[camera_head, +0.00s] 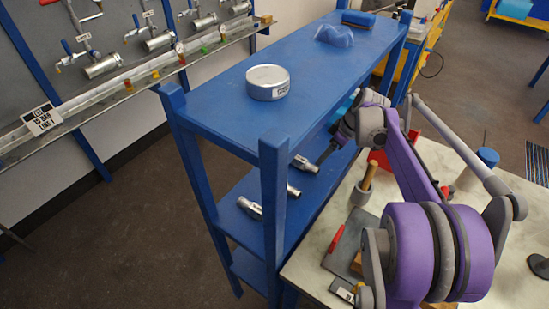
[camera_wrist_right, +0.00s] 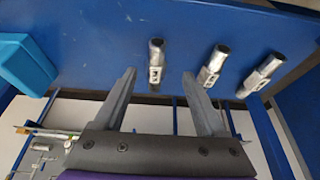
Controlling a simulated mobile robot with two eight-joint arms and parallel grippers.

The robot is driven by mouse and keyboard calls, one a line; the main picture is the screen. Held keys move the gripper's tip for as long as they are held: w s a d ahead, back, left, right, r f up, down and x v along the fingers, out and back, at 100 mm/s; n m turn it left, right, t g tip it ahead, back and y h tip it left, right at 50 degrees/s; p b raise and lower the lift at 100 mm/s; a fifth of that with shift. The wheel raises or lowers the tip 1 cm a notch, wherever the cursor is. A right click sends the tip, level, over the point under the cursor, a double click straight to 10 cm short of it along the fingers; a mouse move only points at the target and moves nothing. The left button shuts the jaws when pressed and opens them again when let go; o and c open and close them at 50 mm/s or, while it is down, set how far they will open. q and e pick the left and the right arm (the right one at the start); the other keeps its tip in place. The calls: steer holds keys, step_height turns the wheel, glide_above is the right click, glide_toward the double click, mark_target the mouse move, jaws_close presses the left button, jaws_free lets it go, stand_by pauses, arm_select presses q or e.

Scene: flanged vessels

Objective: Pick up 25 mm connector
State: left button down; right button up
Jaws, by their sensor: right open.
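Three silver metal connectors lie on the blue middle shelf. In the right wrist view they are a left one (camera_wrist_right: 155,62), a middle one (camera_wrist_right: 213,66) and a right one (camera_wrist_right: 261,75). The head view shows a connector by my gripper (camera_head: 304,163), one partly behind the post (camera_head: 292,190) and one nearer the front (camera_head: 250,207). I cannot read which is 25 mm. My right gripper (camera_wrist_right: 158,74) is open, with the left connector ahead, in line with the gap between its fingertips. The arm reaches into the shelf from the right. My left gripper is not in view.
The blue rack's top board (camera_head: 215,95) and front post (camera_head: 273,215) stand close around the arm. A round silver tin (camera_head: 267,82) sits on top. A teal bin (camera_wrist_right: 24,62) is left of the gripper. A cluttered worktable (camera_head: 310,270) adjoins the rack.

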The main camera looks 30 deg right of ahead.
mark_target(312, 165)
steer(key=x, duration=0.4)
steer(key=shift+f, duration=0.25)
steer(key=shift+w+b+x, duration=0.2)
steer(key=shift+w+x, duration=0.05)
steer(key=shift+x, duration=1.25)
steer(key=shift+w+b+x, duration=0.2)
steer(key=shift+w+x, duration=0.1)
steer(key=shift+x, duration=1.15)
steer(key=shift+r, duration=0.2)
jaws_close()
